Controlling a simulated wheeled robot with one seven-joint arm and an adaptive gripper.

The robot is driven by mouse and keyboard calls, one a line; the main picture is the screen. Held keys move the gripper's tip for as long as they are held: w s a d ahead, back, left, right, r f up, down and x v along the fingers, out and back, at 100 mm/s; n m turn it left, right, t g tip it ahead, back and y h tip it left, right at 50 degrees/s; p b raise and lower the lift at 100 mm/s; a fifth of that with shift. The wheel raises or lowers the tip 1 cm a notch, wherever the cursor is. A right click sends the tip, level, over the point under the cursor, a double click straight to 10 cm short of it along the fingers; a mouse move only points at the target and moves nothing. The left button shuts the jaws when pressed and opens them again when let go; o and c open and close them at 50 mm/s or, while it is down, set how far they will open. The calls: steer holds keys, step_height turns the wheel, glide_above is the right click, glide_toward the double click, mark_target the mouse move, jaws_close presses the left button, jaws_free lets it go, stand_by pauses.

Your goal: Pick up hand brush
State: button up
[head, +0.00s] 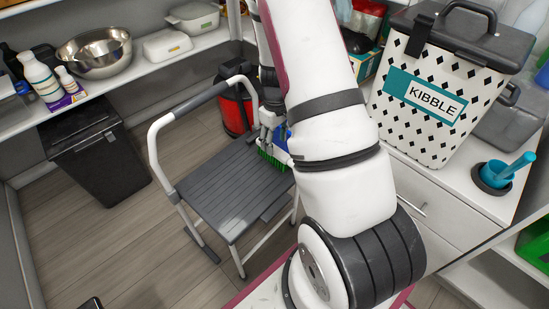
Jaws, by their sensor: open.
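The hand brush (274,160) shows in the head view as green bristles with some blue and white above them. It is at the right back part of the step stool's grey platform (225,195). My white arm covers its right side. My gripper (268,135) is open, pointing down right at the brush. Its fingers overlap the brush in the picture. I cannot tell whether they touch it or stand around it.
The stool's white rail (158,150) rises at its left. A red and black canister (235,108) stands behind it. A black bin (100,160) stands left; floor between is clear.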

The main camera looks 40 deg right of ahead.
mark_target(275, 148)
steer(key=shift+a+f+b, duration=0.1)
steer(key=shift+f+b, duration=1.3)
steer(key=shift+f, duration=1.8)
steer(key=shift+r, duration=0.1)
jaws_close()
